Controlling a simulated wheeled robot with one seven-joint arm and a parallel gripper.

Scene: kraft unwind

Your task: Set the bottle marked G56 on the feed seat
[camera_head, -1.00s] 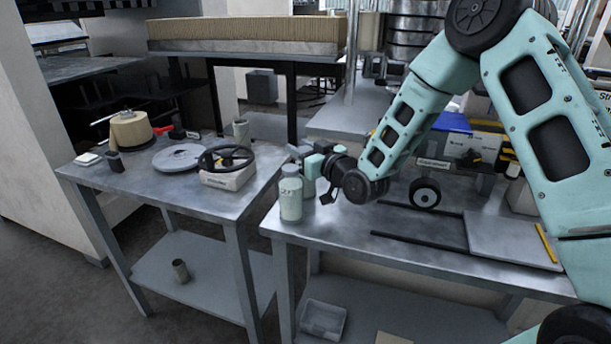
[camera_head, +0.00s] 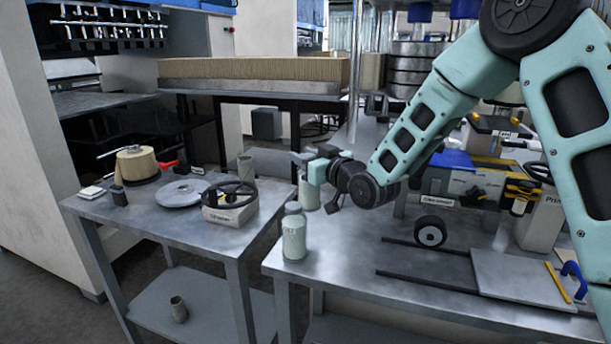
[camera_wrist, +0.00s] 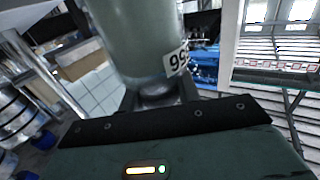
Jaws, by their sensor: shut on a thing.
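My gripper (camera_head: 308,170) is shut on a pale green bottle (camera_head: 309,195), above the left end of the steel bench. In the wrist view the held bottle (camera_wrist: 138,40) fills the top middle, with a white label (camera_wrist: 177,62). The label's characters are partly turned away; they look like part of G56, seen inverted. A second pale green bottle (camera_head: 294,236) with a grey cap stands upright on the bench's near left corner, in front of the held one. Its marking is too small to read. I cannot pick out the feed seat with certainty.
The steel bench (camera_head: 340,255) has clear room right of the standing bottle. A black wheel (camera_head: 430,232), dark rails and a grey plate (camera_head: 520,278) lie farther right, before a blue-and-yellow machine (camera_head: 455,175). A side table (camera_head: 150,215) at left carries a handwheel unit (camera_head: 230,202).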

